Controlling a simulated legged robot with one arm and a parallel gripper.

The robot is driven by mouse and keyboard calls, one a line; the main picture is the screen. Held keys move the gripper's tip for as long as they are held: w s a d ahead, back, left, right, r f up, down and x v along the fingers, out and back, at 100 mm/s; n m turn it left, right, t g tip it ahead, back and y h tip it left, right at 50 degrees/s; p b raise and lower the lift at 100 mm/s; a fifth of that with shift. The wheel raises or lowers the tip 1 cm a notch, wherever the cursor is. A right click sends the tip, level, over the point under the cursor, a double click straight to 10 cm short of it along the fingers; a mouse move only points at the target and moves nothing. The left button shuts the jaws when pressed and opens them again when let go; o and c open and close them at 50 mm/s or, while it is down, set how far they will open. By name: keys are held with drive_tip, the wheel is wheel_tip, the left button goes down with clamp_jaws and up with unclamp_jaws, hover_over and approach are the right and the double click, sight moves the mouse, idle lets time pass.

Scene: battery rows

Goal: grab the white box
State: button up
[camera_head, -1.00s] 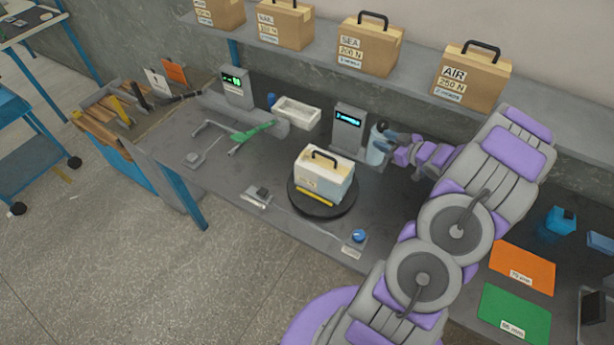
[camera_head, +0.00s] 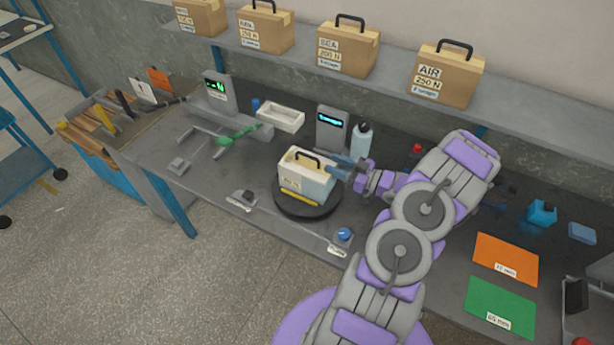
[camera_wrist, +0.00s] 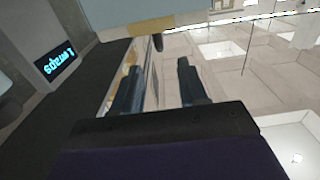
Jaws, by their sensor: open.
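The white box (camera_head: 303,182), with a dark handle on top and a yellow strip at its lower front, sits upright on a black round turntable (camera_head: 296,209) on the bench. My gripper (camera_head: 340,166) is at the box's right upper side, close to it. I cannot tell whether they touch. In the wrist view my gripper (camera_wrist: 158,72) shows two dark fingers spread apart with a gap between them. Pale surfaces lie close beyond them, and I cannot tell which is the box.
A grey display unit (camera_head: 332,128) and a bottle (camera_head: 362,139) stand behind the turntable. A white tray (camera_head: 281,117) lies behind left. A blue knob (camera_head: 344,234) is at the bench's front edge. Cardboard boxes with handles (camera_head: 446,77) line the shelf above.

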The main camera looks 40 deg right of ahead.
sight(317, 161)
drive_tip(key=x, duration=0.4)
drive_tip(key=shift+w+d+f+b, duration=0.1)
drive_tip(key=shift+w+f+b, duration=0.05)
drive_tip(key=shift+w+b, duration=0.25)
drive_tip(key=w+a, duration=0.1)
drive_tip(key=w+a+b, duration=0.1)
drive_tip(key=w, duration=0.1)
drive_tip(key=shift+w+a+f, duration=0.1)
drive_tip(key=shift+w+f, duration=0.15)
drive_tip(key=shift+f, duration=0.15)
drive_tip(key=shift+w+a, duration=0.25)
drive_tip(key=shift+w, duration=0.4)
drive_tip(key=shift+c, duration=0.3)
clamp_jaws()
drive_tip(key=shift+d, duration=0.1)
